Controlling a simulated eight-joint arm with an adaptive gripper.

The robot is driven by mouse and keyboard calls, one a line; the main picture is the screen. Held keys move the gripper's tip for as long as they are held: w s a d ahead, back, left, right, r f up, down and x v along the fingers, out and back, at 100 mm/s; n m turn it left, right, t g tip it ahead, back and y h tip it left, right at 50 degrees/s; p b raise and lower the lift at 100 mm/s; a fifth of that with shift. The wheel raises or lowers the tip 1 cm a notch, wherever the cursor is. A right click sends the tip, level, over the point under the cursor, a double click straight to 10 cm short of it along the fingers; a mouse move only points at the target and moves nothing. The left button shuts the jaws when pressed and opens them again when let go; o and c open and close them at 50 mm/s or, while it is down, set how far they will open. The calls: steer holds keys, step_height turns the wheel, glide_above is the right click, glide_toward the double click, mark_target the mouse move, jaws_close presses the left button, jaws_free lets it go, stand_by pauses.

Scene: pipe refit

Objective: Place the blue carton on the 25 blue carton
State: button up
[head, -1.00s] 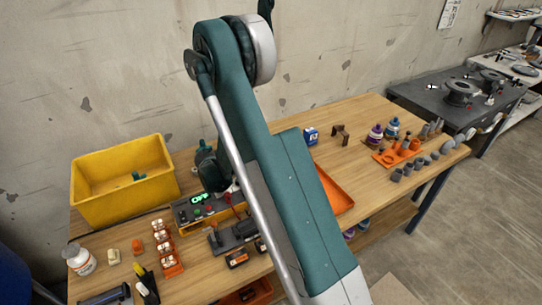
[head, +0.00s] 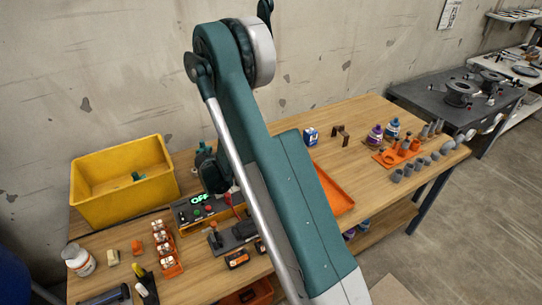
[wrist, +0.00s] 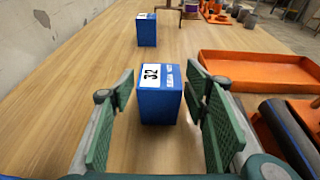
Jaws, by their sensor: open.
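A blue carton (wrist: 160,96) with a white top label that looks like 32 stands upright on the wooden table in the wrist view. My gripper (wrist: 160,88) is open, with its green finger pads on the left and right of this carton and gaps visible at both sides. A second blue carton (wrist: 146,30) with a white label stands farther off, slightly left; its number is too small to read. That farther carton seems to be the one in the head view (head: 311,136), right of my arm. The nearer carton is hidden there behind my arm.
An orange tray (wrist: 256,70) lies to the right of the near carton, with a dark cylinder (wrist: 288,135) closer in. Bare table (wrist: 90,75) lies to the left and between the cartons. A yellow bin (head: 120,205) stands at the table's left end.

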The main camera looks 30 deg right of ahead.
steer(key=shift+r, duration=0.1)
steer(key=shift+a+r, duration=0.1)
steer(key=shift+p+v, duration=0.85)
steer(key=shift+v, duration=2.8)
steer(key=shift+r, duration=0.15)
